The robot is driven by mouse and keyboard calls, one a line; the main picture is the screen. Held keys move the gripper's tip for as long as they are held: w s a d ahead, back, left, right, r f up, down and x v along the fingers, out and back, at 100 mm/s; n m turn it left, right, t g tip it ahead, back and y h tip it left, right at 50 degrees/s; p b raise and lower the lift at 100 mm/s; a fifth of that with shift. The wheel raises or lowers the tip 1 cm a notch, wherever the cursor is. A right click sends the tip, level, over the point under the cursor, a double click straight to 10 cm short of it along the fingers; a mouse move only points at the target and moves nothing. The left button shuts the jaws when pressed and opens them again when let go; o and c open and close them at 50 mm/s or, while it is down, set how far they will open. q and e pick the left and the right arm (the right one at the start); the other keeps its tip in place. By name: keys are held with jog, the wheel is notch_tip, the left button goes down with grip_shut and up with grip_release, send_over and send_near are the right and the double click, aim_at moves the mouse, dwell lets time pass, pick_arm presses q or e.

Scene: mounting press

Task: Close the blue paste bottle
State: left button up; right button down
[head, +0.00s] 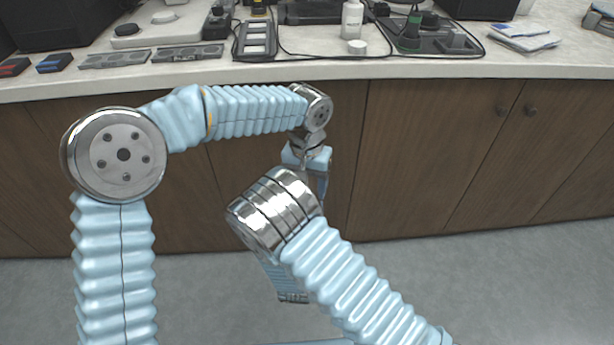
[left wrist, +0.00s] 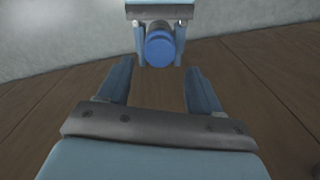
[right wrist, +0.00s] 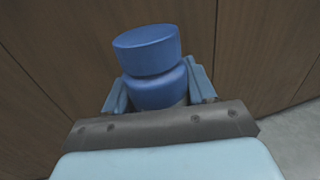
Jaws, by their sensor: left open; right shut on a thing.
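The blue paste bottle (right wrist: 160,90) is in my right gripper (right wrist: 158,86), held between its two fingers. Its blue cap (right wrist: 147,49) sits at the bottle's top and looks slightly offset and tilted; I cannot tell whether it is threaded on. The left wrist view shows the cap (left wrist: 160,47) end-on, beyond my left gripper's fingertips. My left gripper (left wrist: 156,68) is open and empty, its fingers apart from the cap. In the head view my left gripper (head: 317,180) points down before the cabinets; the bottle and right gripper are hidden behind my right wrist.
The worktop (head: 420,68) lies behind, above brown cabinet doors (head: 440,150). Grey floor (head: 520,285) is clear at lower right.

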pick_arm(q)
jog(key=shift+f, duration=2.8)
jog(key=shift+c, duration=0.2)
jog(key=c, duration=1)
jog(key=m, duration=0.5)
jog(key=shift+c, duration=0.2)
jog(key=o, duration=1.2)
jog(key=shift+c, duration=0.2)
jog(key=shift+r, duration=0.1)
jog(key=shift+r, duration=2.2)
